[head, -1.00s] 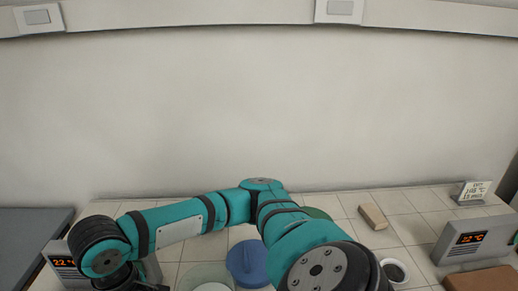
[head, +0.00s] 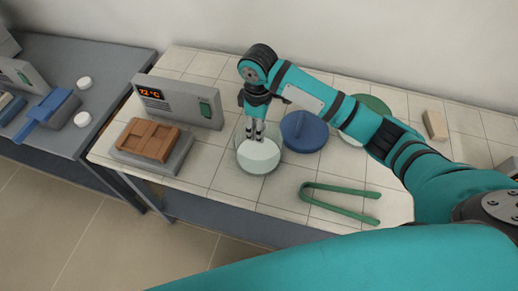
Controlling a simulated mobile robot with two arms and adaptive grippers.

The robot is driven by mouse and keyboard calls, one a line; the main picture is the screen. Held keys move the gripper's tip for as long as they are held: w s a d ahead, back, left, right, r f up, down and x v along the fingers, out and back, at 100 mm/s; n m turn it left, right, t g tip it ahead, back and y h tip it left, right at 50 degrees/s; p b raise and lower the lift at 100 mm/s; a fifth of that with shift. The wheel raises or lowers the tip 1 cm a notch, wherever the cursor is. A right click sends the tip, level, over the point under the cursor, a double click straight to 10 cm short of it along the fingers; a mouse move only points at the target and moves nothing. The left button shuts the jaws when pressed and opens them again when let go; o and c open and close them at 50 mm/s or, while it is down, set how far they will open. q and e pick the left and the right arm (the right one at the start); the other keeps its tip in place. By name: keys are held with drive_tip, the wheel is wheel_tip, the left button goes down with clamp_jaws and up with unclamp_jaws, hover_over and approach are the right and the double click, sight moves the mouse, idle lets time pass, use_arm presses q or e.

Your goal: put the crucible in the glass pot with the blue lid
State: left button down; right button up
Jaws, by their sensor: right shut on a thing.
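The round glass pot (head: 240,161) stands open on the tiled bench, with a pale white disc in its bottom. Its blue lid (head: 304,133) lies on the bench just to the right of the pot. My right gripper (head: 255,141) points down, with its fingertips over the pot's mouth or just inside it; I cannot tell how deep. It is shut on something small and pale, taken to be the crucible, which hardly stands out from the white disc. My left gripper is out of view.
Green tongs (head: 340,188) lie to the front right. A green lid (head: 371,104) lies partly behind my right arm. A furnace with a lit display (head: 180,102) and a brown slab (head: 150,139) stand to the left. A tan block (head: 435,125) lies to the right.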

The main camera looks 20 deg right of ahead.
wheel_tip(320, 180, down, 5)
drive_tip(key=shift+r+p, duration=0.15)
drive_tip(key=shift+p, duration=0.15)
drive_tip(key=shift+f, duration=2.3)
drive_tip(key=shift+f, duration=0.1)
drive_tip(key=o, duration=1.1)
wheel_tip(320, 180, up, 12)
drive_tip(key=shift+r+b, duration=0.15)
drive_tip(key=shift+b, duration=0.15)
